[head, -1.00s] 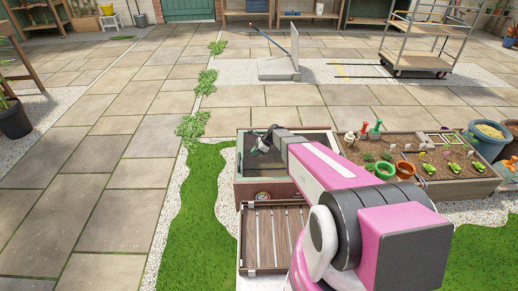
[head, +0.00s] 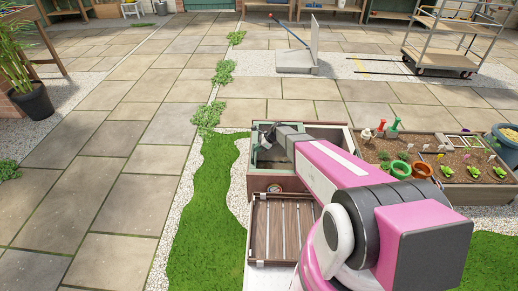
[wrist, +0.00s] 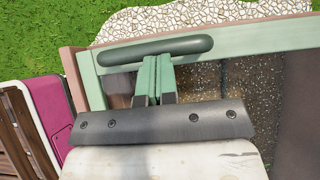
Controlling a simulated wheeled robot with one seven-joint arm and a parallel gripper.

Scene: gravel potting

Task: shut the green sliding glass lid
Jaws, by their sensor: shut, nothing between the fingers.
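The green-framed glass lid (wrist: 98,75) lies on a brown-walled planter box (head: 277,182). Its dark green bar handle (wrist: 155,50) runs along the frame's outer side in the wrist view. My gripper (wrist: 158,60) is shut and empty, with its green fingertips at the handle's inner edge; whether they touch cannot be told. In the head view my gripper (head: 264,140) is over the left part of the box. Soil shows below the lid frame in the wrist view. My arm hides part of the box, so the lid's full extent is unclear.
A slatted wooden stand (head: 282,232) sits in front of the box. A planted bed (head: 450,165) with pots and tools adjoins it on the right. Grass (head: 205,220) and open paving (head: 120,180) lie to the left.

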